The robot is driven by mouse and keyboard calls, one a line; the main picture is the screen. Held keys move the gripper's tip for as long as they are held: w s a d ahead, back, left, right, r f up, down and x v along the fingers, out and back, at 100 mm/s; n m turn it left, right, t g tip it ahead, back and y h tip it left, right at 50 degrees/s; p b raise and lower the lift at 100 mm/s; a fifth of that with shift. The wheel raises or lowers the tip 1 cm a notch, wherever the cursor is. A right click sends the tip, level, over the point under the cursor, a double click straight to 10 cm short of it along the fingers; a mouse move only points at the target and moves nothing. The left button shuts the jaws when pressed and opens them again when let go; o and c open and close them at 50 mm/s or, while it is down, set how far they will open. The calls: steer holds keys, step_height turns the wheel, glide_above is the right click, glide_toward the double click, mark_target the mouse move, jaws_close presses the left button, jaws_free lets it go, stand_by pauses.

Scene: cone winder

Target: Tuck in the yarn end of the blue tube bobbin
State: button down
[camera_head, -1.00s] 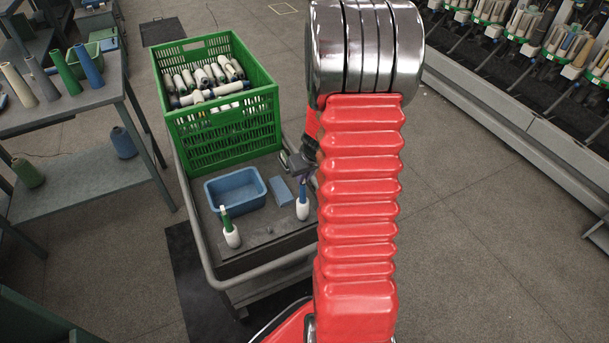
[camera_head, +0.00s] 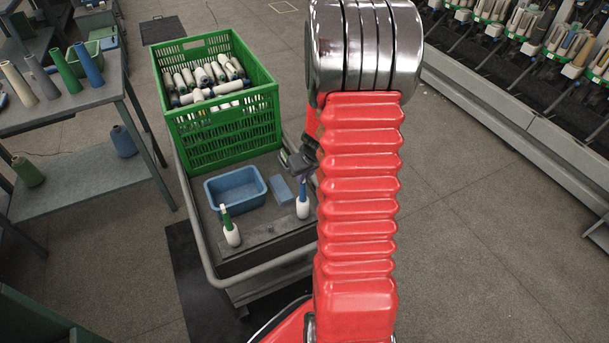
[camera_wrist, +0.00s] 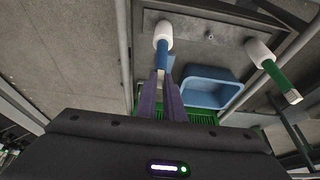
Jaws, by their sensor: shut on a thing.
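The blue tube bobbin (camera_head: 303,207) stands upright near the right side of the cart, with white yarn around its lower part and a blue tube above. It also shows in the wrist view (camera_wrist: 163,38). My gripper (camera_wrist: 163,78) has purple fingers that are close together at the free end of the blue tube and shut on it. The fingers cover the tube's tip, and no loose yarn end can be made out. In the head view my arm hides part of the gripper. The green tube bobbin (camera_head: 231,232) stands apart to the left, with a pale tip.
A blue tray (camera_head: 207,197) and a small blue block (camera_head: 281,190) lie on the cart behind the bobbins. A green crate (camera_head: 222,135) of bobbins stands at the cart's back. A table (camera_head: 98,97) with cones is at left, a winding machine (camera_head: 545,140) at right.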

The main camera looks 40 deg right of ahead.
steer(key=shift+f, duration=0.1)
stand_by(0.5)
steer(key=c, duration=1.8)
jaws_free()
steer(key=shift+o, duration=0.4)
steer(key=o, duration=0.4)
steer(key=shift+r, duration=3.5)
